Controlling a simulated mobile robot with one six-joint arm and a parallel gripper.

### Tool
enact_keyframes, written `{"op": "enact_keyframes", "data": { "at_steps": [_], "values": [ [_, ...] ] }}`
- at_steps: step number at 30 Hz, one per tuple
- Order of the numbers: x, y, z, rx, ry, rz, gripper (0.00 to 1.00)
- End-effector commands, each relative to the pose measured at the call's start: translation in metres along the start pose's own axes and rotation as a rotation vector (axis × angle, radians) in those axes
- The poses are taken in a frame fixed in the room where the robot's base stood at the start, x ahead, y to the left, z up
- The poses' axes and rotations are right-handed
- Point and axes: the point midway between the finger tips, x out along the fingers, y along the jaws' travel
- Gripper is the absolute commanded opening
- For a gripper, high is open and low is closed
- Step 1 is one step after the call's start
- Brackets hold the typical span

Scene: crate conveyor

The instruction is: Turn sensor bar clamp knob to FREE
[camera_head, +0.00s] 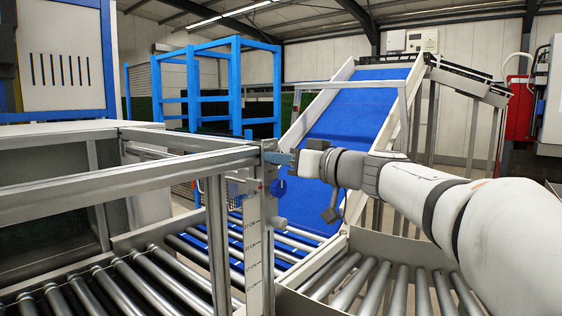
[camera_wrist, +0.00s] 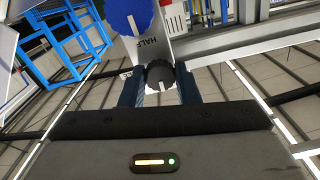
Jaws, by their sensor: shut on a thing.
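In the wrist view, a round dark knob (camera_wrist: 160,76) with a pale pointer line sits between the two blue fingers of my gripper (camera_wrist: 160,88), which is shut on it. A white plate (camera_wrist: 152,48) reading "HALF" lies just beyond that knob. No "FREE" mark is readable. A blue knob (camera_wrist: 126,14) with a white line is farther up, clear of the fingers. In the head view, my gripper (camera_head: 280,157) reaches from the right to the top of an upright post (camera_head: 254,255) with a scale.
A grey knob or handle (camera_head: 279,222) sticks out lower on the post. A metal frame rail (camera_head: 120,176) runs left from the post top. Roller conveyors (camera_head: 130,290) lie below, and a blue inclined belt (camera_head: 350,115) rises behind. A blue frame (camera_head: 236,85) stands farther back.

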Motion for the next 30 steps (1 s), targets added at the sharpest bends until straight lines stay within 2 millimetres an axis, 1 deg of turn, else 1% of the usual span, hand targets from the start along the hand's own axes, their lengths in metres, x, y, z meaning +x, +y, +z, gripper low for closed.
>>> {"op": "enact_keyframes", "data": {
  "at_steps": [1, 8, 30],
  "values": [
    [-0.0005, 0.0013, 0.0029, 0.018, 0.000, 0.002, 0.06],
    [-0.0009, 0.0021, 0.0051, 0.172, 0.000, 0.003, 0.06],
    [-0.0013, 0.0023, 0.0010, 0.873, 0.002, 0.004, 0.06]
  ]
}}
